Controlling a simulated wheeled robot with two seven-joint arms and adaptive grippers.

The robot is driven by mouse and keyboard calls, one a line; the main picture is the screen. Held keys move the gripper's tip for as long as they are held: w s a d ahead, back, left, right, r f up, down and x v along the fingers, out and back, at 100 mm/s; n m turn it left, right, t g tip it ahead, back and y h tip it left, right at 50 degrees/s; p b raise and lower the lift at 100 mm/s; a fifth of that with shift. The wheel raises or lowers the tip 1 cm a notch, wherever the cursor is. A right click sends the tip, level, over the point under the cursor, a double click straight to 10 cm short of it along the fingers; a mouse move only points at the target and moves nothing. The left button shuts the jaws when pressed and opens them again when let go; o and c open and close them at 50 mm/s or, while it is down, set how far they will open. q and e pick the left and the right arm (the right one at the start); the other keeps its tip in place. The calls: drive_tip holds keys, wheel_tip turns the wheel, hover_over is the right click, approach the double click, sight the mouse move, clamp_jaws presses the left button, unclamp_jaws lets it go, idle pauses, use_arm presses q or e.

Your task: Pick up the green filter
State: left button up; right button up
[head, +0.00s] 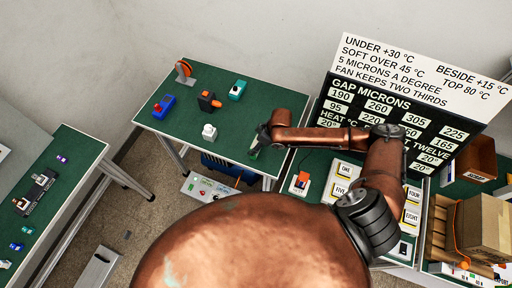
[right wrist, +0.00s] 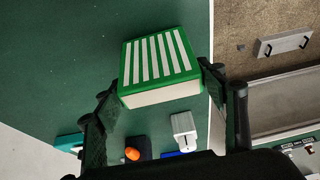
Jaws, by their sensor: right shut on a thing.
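The green filter (right wrist: 158,62) is a green block with white stripes on its face and a pale side. In the right wrist view it sits between the two fingers of my right gripper (right wrist: 162,88), which is shut on it. In the head view my right gripper (head: 261,139) is at the right end of the green-topped table (head: 190,138). Only a small green part of the filter (head: 253,153) shows there, below the fingers. Whether it touches the table top is hard to tell. My left gripper is not in view.
On the same table stand a white item (head: 209,132), an orange and black item (head: 208,101), a teal item (head: 237,90), a blue item (head: 163,105) and an orange reel (head: 184,70). A black board (head: 390,120) stands to the right. Another green table (head: 70,180) is at left.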

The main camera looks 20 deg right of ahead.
drive_tip(key=shift+c, duration=1.4)
